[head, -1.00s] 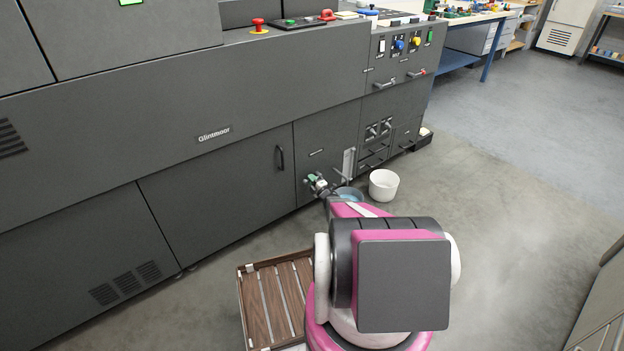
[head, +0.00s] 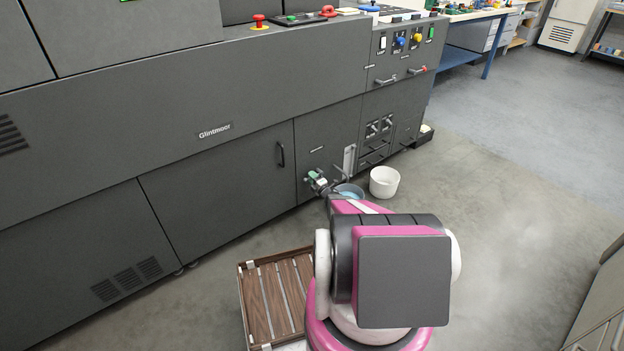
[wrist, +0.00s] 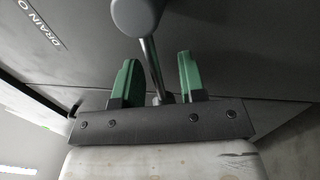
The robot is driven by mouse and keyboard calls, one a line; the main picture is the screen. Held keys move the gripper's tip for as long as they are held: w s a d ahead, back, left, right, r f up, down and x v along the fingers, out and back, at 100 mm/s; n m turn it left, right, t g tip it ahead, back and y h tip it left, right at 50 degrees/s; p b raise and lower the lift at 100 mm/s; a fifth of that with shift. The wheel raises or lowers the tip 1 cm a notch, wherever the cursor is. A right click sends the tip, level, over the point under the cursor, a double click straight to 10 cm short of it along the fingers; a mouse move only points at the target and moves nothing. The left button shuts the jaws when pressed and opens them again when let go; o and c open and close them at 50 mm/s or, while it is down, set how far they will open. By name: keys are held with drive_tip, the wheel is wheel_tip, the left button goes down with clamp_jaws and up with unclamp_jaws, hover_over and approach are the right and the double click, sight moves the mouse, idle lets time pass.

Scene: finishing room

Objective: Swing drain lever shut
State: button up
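The drain lever (wrist: 151,65) is a thin metal rod with a round grey knob (wrist: 137,13) at the top of the wrist view. My gripper (wrist: 158,80) has green fingers standing apart, one on each side of the rod. A gap shows at least on the right side of the rod; I cannot tell whether the left finger touches it. White lettering beginning "DRAIN O" (wrist: 42,27) is on the dark panel at the left. In the head view my gripper (head: 317,181) is low at the machine's front, and the lever is too small to make out there.
The floor at right is clear.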

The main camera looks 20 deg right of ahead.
sight(289, 165)
drive_tip(key=shift+r, duration=0.5)
drive_tip(key=r, duration=0.2)
drive_tip(key=a+r, duration=0.1)
drive_tip(key=r, duration=0.1)
drive_tip(key=shift+s+a, duration=0.1)
drive_tip(key=shift+s, duration=0.2)
drive_tip(key=s+a+r, duration=0.1)
drive_tip(key=a+r, duration=0.1)
drive_tip(key=a, duration=0.1)
drive_tip(key=s+a+r, duration=0.1)
drive_tip(key=a+r, duration=0.1)
drive_tip(key=a, duration=0.1)
drive_tip(key=s+a+r, duration=0.1)
drive_tip(key=a+r, duration=0.1)
drive_tip(key=a, duration=0.2)
